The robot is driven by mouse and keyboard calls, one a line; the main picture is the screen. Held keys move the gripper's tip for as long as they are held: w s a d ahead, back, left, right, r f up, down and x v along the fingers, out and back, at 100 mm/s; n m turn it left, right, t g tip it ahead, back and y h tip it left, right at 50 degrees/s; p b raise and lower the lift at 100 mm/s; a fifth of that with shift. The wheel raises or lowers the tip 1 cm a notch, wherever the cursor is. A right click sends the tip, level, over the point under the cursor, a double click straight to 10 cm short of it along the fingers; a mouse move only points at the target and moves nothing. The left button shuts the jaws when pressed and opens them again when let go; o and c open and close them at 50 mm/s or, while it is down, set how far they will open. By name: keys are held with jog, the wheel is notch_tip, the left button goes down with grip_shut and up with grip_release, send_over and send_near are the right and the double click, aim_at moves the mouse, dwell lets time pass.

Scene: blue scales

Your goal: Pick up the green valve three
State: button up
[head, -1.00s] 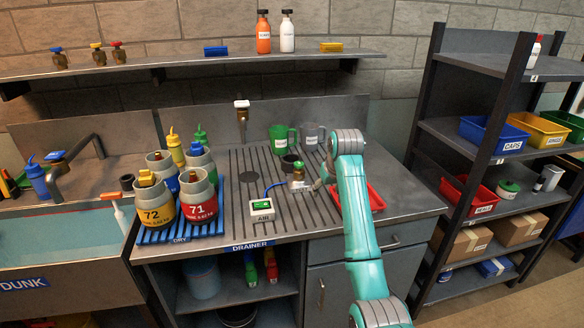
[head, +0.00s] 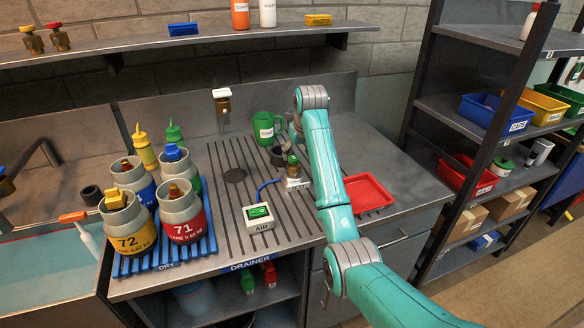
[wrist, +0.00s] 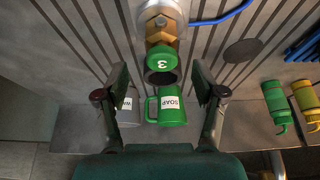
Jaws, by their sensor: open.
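The green valve three (head: 293,168) has a green cap and a brass body. It stands upright on a small metal fitting (head: 293,184) on the ribbed drainer. In the wrist view its cap, marked 3 (wrist: 162,58), lies centred between the lines of my two fingers, just beyond their tips. My gripper (wrist: 160,82) is open, with one finger on each side and nothing held. In the head view my gripper (head: 287,142) is close to the valve, at its upper side, partly hidden by my arm. I cannot tell whether a finger touches it.
A blue hose joins the fitting to the AIR box (head: 258,216). A red tray (head: 368,193) lies to the right. Numbered canisters (head: 181,217) stand at left.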

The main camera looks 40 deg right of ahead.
aim_at(294, 159)
jog(key=shift+x, duration=3.4)
jog(key=shift+w, duration=0.2)
jog(key=shift+r, duration=0.1)
grip_shut()
jog(key=shift+r, duration=0.1)
